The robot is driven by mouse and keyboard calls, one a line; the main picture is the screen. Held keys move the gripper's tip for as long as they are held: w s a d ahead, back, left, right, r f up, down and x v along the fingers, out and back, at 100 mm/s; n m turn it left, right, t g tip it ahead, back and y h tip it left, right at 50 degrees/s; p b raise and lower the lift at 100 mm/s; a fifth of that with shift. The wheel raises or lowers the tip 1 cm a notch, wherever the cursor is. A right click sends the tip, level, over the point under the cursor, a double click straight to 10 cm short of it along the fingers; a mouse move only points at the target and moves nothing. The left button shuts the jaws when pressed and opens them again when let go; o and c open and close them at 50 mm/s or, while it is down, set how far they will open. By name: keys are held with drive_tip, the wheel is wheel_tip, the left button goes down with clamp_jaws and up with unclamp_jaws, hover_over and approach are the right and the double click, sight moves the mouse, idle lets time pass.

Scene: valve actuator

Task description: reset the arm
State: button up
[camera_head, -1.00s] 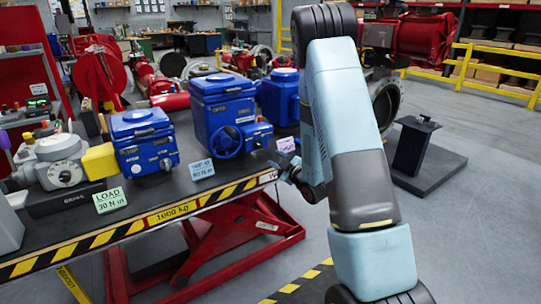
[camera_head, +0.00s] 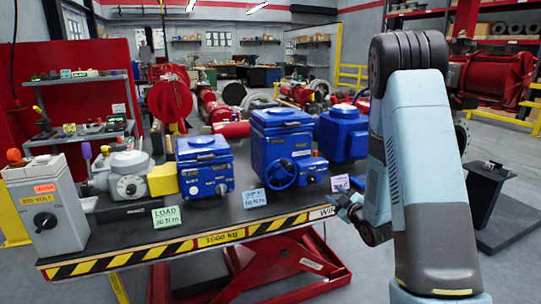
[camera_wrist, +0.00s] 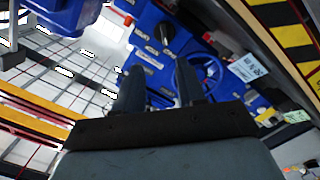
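My arm (camera_head: 430,180) stands raised at the right of the head view, with its dark elbow on top. My gripper (camera_head: 350,207) is low beside the arm, near the right front corner of the workbench (camera_head: 290,207). In the wrist view my gripper (camera_wrist: 159,82) shows two dark fingers spread apart with nothing between them. Beyond them is a blue valve actuator (camera_wrist: 150,55) with a handwheel (camera_wrist: 205,75). The fingers look apart from it, but the exact distance is unclear. The same blue actuator (camera_head: 283,140) stands on the bench in the head view.
Another blue actuator (camera_head: 343,133) stands close to my arm, and a smaller one (camera_head: 205,168) is further left. A grey control box (camera_head: 47,210) is at the bench's left end. A dark stand (camera_head: 485,195) is right of my arm. Floor shows between bench and stand.

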drive_tip(key=s+d+r+m+g+h, duration=0.1)
drive_tip(key=s+r+m+g+h, duration=0.55)
drive_tip(key=r, duration=0.95)
drive_tip(key=s+a+r+m+g, duration=0.1)
drive_tip(key=s+r+m, duration=0.1)
drive_tip(key=s, duration=0.8)
drive_tip(key=s+a+r+m+g+y, duration=0.1)
drive_tip(key=s+a+r+g, duration=0.1)
drive_tip(key=s, duration=0.7)
drive_tip(key=s+a+r+m+g, duration=0.1)
drive_tip(key=s+r+m, duration=0.1)
drive_tip(key=s, duration=0.8)
drive_tip(key=shift+s+a+r+m+y, duration=0.2)
drive_tip(key=shift+s+a+m+y, duration=0.1)
drive_tip(key=shift+a+m+y, duration=0.1)
drive_tip(key=shift+g, duration=0.25)
